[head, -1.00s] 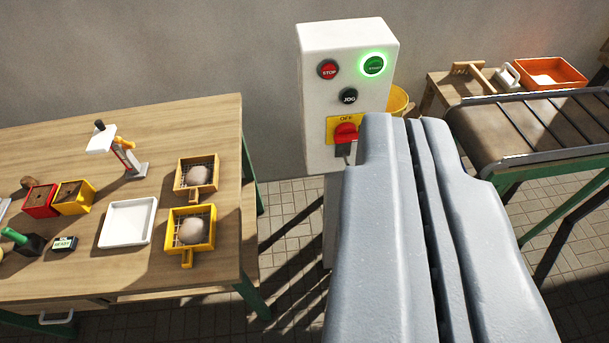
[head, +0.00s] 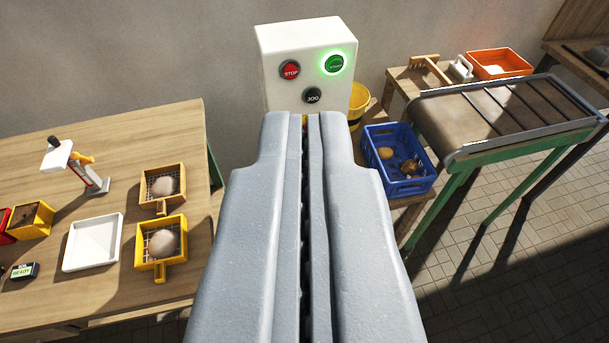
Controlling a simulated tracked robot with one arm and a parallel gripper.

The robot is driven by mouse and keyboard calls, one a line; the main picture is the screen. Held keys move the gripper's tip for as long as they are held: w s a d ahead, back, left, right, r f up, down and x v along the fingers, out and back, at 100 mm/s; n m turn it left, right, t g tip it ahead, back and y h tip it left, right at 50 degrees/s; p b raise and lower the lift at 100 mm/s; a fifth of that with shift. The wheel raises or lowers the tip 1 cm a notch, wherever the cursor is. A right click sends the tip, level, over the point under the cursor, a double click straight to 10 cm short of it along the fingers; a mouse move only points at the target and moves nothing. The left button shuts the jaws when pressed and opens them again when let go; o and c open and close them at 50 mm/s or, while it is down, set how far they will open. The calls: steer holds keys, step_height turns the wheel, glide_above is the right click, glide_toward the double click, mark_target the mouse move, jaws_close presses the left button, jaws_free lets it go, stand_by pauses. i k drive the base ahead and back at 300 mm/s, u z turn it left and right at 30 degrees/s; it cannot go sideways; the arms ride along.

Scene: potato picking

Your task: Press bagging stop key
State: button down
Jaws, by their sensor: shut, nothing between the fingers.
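The white control box (head: 274,45) stands against the wall at the top middle of the head view. Its red STOP key (head: 290,70) is at the upper left of the face. A green START key (head: 334,63) glows at the upper right. A black JOG key (head: 313,96) sits below them. My gripper (head: 304,118) is shut and empty, pointing at the box. In the picture its tips lie below the JOG key and cover the lower part of the box, including most of the OFF switch. I cannot tell the gap between tips and box.
At right are a blue crate (head: 398,184) with potatoes, a conveyor (head: 480,118), an orange tray (head: 500,64) and a yellow bucket (head: 358,101).

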mark_target(291, 71)
steer(key=z, duration=1.7)
steer(key=k, duration=1.4)
steer(key=u, duration=1.3)
steer(key=i, duration=1)
steer(key=z, duration=0.1)
